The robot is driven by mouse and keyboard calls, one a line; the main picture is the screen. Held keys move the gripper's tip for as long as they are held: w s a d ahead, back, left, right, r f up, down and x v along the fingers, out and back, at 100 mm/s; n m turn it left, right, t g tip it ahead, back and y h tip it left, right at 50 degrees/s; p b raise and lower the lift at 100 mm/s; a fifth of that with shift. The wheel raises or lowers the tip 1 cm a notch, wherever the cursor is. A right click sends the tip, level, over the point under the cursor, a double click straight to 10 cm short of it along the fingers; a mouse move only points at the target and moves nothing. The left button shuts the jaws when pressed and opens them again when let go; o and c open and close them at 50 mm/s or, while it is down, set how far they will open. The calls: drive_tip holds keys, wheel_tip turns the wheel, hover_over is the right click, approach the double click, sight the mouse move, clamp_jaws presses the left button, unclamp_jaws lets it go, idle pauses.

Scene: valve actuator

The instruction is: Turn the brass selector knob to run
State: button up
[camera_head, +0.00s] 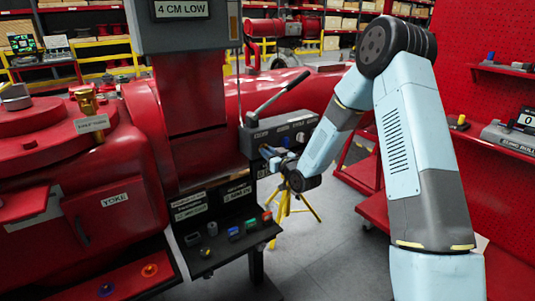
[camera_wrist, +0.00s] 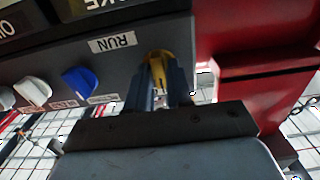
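The brass selector knob (camera_wrist: 158,58) is on the grey panel in the wrist view, beside a white "RUN" label (camera_wrist: 113,42). My gripper (camera_wrist: 160,76) has its two narrow-set fingers on either side of the knob, with no clear gap at the tips; it looks shut on it. The fingers hide the knob's sides, and I cannot tell for sure which way it points. In the head view my gripper (camera_head: 270,154) reaches the front of the grey control box (camera_head: 257,138); the knob itself is too small and covered there to make out.
A blue knob (camera_wrist: 80,80) and a white knob (camera_wrist: 33,92) sit to the left on the same panel. A lever (camera_head: 280,94) rises from the box. A lower shelf (camera_head: 218,249) holds small coloured parts. A red pegboard wall (camera_head: 490,110) stands at right.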

clamp_jaws()
drive_tip(key=shift+a, duration=0.1)
drive_tip(key=m, duration=1.7)
drive_tip(key=shift+d+f, duration=0.2)
drive_tip(key=shift+d, duration=0.1)
idle(0.3)
